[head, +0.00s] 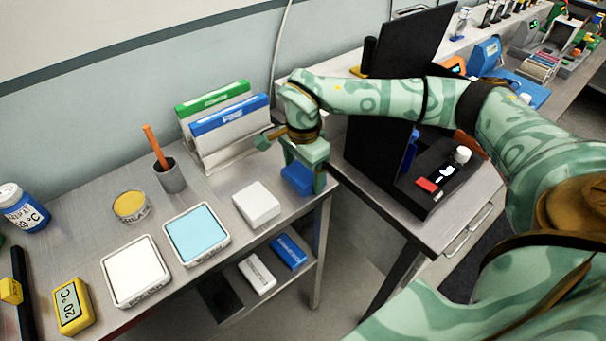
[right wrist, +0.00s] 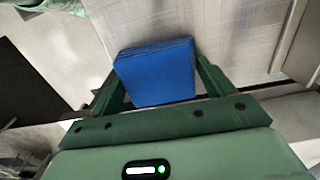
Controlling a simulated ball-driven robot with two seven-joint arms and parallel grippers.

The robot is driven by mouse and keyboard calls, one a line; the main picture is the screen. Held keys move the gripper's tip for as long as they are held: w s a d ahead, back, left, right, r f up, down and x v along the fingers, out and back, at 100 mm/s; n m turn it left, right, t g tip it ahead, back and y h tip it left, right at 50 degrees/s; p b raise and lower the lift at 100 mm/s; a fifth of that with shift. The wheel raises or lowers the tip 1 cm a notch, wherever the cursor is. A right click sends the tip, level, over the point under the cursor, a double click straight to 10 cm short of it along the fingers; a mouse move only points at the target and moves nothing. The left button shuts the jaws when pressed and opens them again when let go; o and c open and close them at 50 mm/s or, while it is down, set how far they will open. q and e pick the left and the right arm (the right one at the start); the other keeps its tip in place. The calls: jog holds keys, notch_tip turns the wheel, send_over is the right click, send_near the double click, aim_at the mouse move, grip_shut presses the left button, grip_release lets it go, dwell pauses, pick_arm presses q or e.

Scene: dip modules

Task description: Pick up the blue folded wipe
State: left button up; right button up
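The blue folded wipe (head: 297,178) is a small blue block near the right end of the grey table, partly hidden by my right gripper. In the right wrist view the blue wipe (right wrist: 157,72) lies between the two green fingers, slightly turned against them. My right gripper (head: 305,172) points down over it, with a finger on either side. In the right wrist view the right gripper (right wrist: 160,68) looks open around the wipe, with a narrow gap showing at the right finger. My left gripper is not in view.
A white block (head: 256,205) lies just left of the wipe. A rack with green and blue packs (head: 229,117) stands behind. A cyan-filled tray (head: 197,234) is further left. A black device (head: 436,180) stands on the bench to the right, across a gap.

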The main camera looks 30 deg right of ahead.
aim_at(303, 170)
jog(key=c, duration=0.4)
jog(key=shift+o, duration=0.2)
jog(key=shift+r, duration=0.1)
jog(key=shift+r, duration=0.35)
notch_tip(303, 170, up, 3)
jog(key=shift+w+f+p, duration=0.1)
jog(key=shift+f+p, duration=0.05)
jog(key=shift+p, duration=0.4)
jog(key=s+d+r+p, duration=0.1)
jog(key=s+r+p, duration=0.2)
jog(key=s+r, duration=0.6)
jog(key=s, duration=0.5)
jog(key=shift+d+r, duration=0.2)
jog(key=shift+d, duration=0.1)
jog(key=shift+o, duration=0.3)
